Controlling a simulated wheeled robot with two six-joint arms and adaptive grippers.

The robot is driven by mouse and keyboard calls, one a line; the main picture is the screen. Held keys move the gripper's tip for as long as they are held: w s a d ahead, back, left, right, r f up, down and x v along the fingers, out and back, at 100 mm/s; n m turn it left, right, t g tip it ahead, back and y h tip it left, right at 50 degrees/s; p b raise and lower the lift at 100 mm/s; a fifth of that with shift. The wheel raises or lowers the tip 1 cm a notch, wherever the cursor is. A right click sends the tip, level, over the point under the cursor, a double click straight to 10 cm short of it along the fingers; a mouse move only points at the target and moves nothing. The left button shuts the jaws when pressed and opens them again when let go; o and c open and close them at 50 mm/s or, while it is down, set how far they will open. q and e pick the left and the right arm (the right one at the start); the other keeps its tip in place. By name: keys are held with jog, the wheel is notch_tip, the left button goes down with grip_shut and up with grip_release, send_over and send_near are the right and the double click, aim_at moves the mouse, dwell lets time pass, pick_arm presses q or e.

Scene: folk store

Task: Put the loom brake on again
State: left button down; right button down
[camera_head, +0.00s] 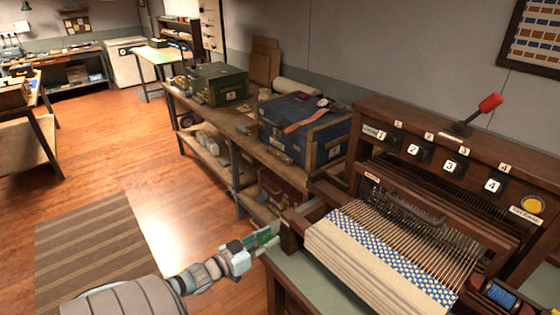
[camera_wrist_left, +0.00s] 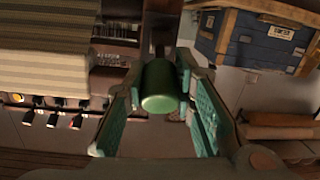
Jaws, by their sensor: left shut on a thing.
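The wooden loom (camera_head: 440,225) stands at the right, with striped and blue-checked cloth (camera_head: 385,250) on it. My left gripper (camera_head: 266,243) is at the loom's left side, low beside the frame. In the left wrist view, my left gripper (camera_wrist_left: 163,100) has its green-padded fingers on both sides of a green round-ended handle (camera_wrist_left: 161,88) and is shut on it. The handle's dark stem runs toward the loom; where it joins is hidden. It seems to be the brake lever. A red-handled lever (camera_head: 490,103) stands tilted on the loom's top beam. My right gripper is not in view.
A wooden bench (camera_head: 238,128) with a blue trunk (camera_head: 300,125) and a green chest (camera_head: 218,84) stands behind the gripper, against the wall. Numbered switches (camera_head: 450,167) and a yellow button (camera_head: 533,204) are on the loom's front. Open floor and a striped rug (camera_head: 90,245) lie to the left.

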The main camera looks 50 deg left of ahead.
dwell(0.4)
pick_arm(q)
jog(key=c, duration=1.3)
grip_release()
jog(key=s, duration=0.4)
jog(key=s+r, duration=0.1)
jog(key=s, duration=0.7)
jog(key=shift+a+r, duration=0.1)
jog(key=shift+r, duration=0.1)
jog(key=shift+w, duration=0.1)
